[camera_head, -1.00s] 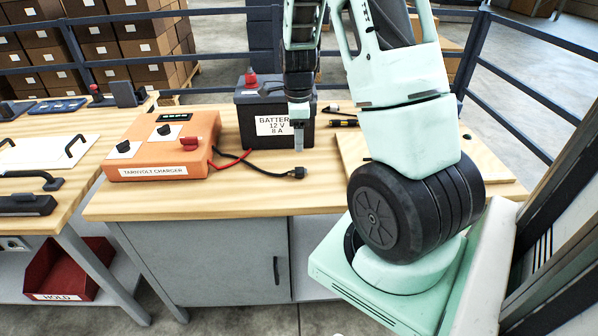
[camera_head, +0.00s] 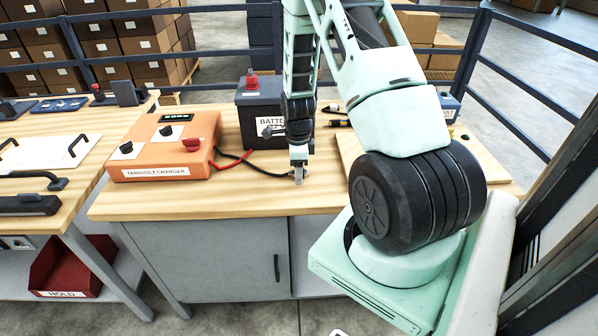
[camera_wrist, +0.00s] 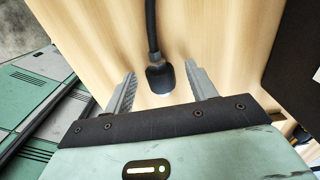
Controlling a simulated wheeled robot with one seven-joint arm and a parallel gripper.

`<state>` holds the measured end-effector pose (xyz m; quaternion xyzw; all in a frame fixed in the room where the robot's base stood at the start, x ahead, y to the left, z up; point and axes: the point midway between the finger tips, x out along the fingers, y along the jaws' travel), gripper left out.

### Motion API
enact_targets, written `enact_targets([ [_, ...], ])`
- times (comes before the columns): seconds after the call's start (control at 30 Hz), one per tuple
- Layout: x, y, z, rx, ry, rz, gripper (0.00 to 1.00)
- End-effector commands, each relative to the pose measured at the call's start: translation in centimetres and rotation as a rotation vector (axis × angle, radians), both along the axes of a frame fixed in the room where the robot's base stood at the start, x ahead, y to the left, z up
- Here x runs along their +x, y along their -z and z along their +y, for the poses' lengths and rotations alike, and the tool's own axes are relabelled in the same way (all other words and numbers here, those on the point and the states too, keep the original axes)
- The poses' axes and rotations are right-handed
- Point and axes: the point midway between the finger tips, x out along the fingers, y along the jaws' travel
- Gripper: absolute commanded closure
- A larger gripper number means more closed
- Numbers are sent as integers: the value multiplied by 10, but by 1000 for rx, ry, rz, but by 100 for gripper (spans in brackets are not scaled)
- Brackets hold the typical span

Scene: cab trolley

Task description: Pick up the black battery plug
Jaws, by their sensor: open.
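The black battery plug (camera_wrist: 159,79) lies on the wooden bench top, at the end of a black cable (camera_wrist: 151,27). In the wrist view it sits between the two grey fingers of my gripper (camera_wrist: 160,90), with a gap on each side. The fingers are open and do not touch it. In the head view my gripper (camera_head: 299,176) points down at the cable's end near the bench's front edge. It hides the plug there.
The orange charger (camera_head: 168,150) stands to the left, with a red and a black cable running from it. The dark battery (camera_head: 258,105) stands behind my gripper. A wooden board (camera_head: 490,165) lies to the right. Bare bench top (camera_head: 190,205) shows at the front left.

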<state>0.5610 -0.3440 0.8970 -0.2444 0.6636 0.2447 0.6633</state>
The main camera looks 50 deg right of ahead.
Motion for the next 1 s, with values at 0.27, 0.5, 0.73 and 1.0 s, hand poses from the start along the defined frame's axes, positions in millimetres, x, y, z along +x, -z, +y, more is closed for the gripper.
enact_targets([
  [0.27,0,0,0,-1,0,-1,63],
  [0.5,0,0,0,-1,0,-1,96],
  [0.73,1,-2,0,-2,-1,-1,97],
  [1.0,1,-28,0,-3,-1,-5,97],
])
